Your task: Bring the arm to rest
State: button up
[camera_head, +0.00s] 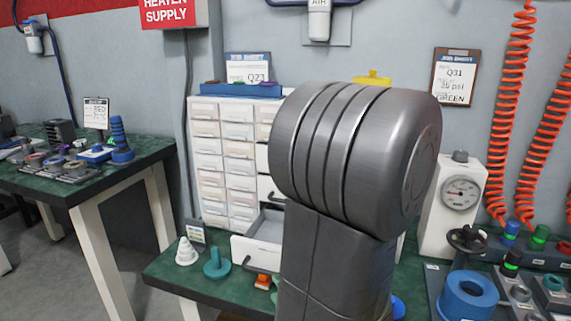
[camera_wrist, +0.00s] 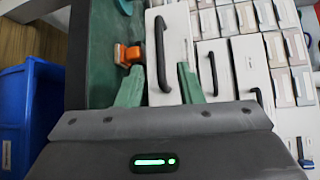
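My arm (camera_head: 350,160) stands large in the middle of the head view and hides the gripper there. In the wrist view my gripper (camera_wrist: 161,72) shows two green fingers spread apart with nothing held between them. A white drawer front (camera_wrist: 178,30) with a dark bar handle (camera_wrist: 161,52) lies beyond the fingertips. I cannot tell how far the handle is from them. In the head view one lower drawer (camera_head: 262,238) of the white cabinet (camera_head: 222,150) is pulled out.
The green bench (camera_head: 172,272) holds a white cone (camera_head: 186,252), a teal part (camera_head: 217,264) and an orange part (camera_head: 262,281). The orange part also shows in the wrist view (camera_wrist: 127,54), with a blue bin (camera_wrist: 35,105) at left. A gauge stand (camera_head: 458,195) is right of my arm.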

aim_at(264, 270)
jog(key=shift+b+x, duration=0.35)
jog(key=shift+x, duration=3.2)
jog(key=shift+p+v, duration=0.7)
jog(key=shift+v, duration=5.45)
jog(key=shift+b+x, duration=0.8)
jog(key=shift+x, duration=6.05)
jog(key=shift+w, duration=0.3)
